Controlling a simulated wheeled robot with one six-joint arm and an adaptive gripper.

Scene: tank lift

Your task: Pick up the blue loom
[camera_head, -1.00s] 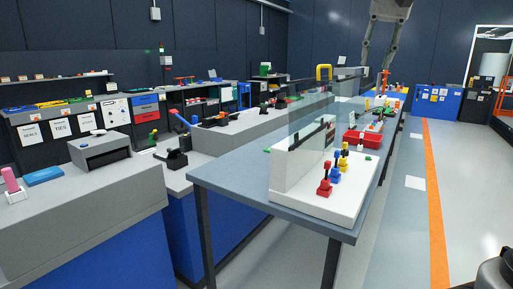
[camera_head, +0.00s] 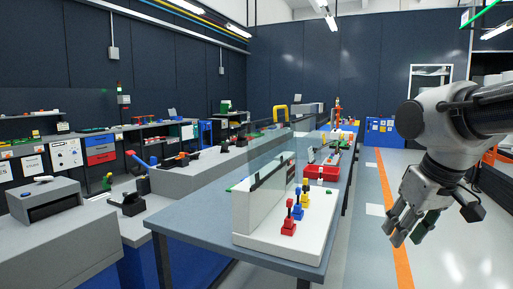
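A small blue piece with a dark upright stem (camera_head: 298,208) stands on the white base of a bench fixture (camera_head: 270,237). It is between a red one (camera_head: 289,218) in front and a yellow one (camera_head: 305,194) behind. It is the blue thing closest to the task's name; I cannot tell if it is the loom. My gripper (camera_head: 408,236) hangs at the right, apart from the bench, fingers pointing down. The fingers look spread, with nothing seen between them.
A clear panel (camera_head: 262,165) stands along the fixture's left side. A red tray (camera_head: 321,172) lies farther back on the grey-blue table (camera_head: 195,222). Another workbench (camera_head: 60,228) is at the left. The floor right of the table is clear.

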